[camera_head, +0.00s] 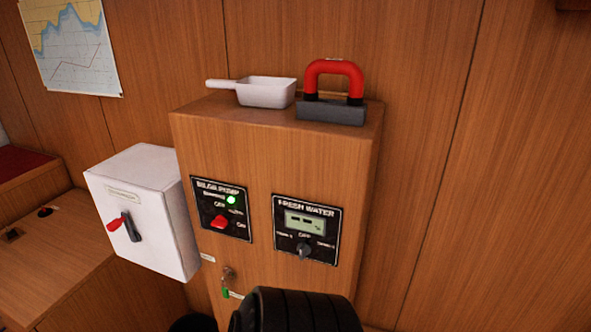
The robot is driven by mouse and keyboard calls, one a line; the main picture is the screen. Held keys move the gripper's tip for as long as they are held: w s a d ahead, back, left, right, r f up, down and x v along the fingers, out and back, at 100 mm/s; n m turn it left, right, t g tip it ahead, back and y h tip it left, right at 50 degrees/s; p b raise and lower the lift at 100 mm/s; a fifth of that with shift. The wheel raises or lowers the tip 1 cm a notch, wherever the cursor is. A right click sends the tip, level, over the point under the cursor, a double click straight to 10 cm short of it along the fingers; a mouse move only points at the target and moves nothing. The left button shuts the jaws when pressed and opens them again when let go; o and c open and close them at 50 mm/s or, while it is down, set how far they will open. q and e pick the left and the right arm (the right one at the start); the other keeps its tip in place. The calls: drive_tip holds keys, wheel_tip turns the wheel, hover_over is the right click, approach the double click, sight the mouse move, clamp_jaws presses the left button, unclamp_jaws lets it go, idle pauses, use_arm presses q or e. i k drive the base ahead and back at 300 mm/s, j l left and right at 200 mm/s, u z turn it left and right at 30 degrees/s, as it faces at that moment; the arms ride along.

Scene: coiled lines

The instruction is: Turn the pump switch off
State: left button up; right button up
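The bilge pump panel (222,208) is a black plate on the front of a wooden cabinet. Its red switch (219,222) sits low on the plate and appears tilted. A green light (231,199) is lit above it. Labels stand around the switch, with "OFF" readable; I cannot tell for sure which one it points to. Neither gripper's fingers show in this view.
The fresh water panel (306,230) with a grey knob is to the right. A white box (143,212) with a red-tipped lever juts out left. A white scoop (266,92) and red-handled block (333,92) stand on top. A black ribbed shape (295,312) blocks the bottom centre.

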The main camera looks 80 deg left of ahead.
sight(220, 222)
drive_tip(key=u, duration=3.15)
